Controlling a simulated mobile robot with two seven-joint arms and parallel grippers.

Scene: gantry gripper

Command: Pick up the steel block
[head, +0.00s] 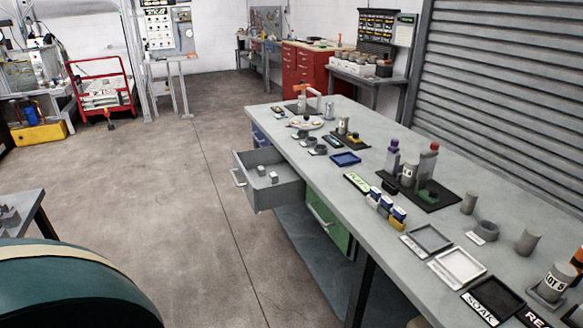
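Two small grey blocks lie in the open grey drawer (264,195) on the left side of the long workbench (345,195). One block (261,171) lies a little farther back, and the other block (274,177) lies to its right. Either may be the steel block; they are too small to tell the material. A grey piece (9,216) also lies on a table at the left edge, its shape unclear. Neither of my grippers is in view.
The bench top holds bottles on a black mat (424,195), grey cylinders (528,241), empty trays (457,266) and small boxes (386,206). A green drawer front (329,222) is below. The concrete floor (190,200) left of the open drawer is clear. A red cart (103,90) stands far left.

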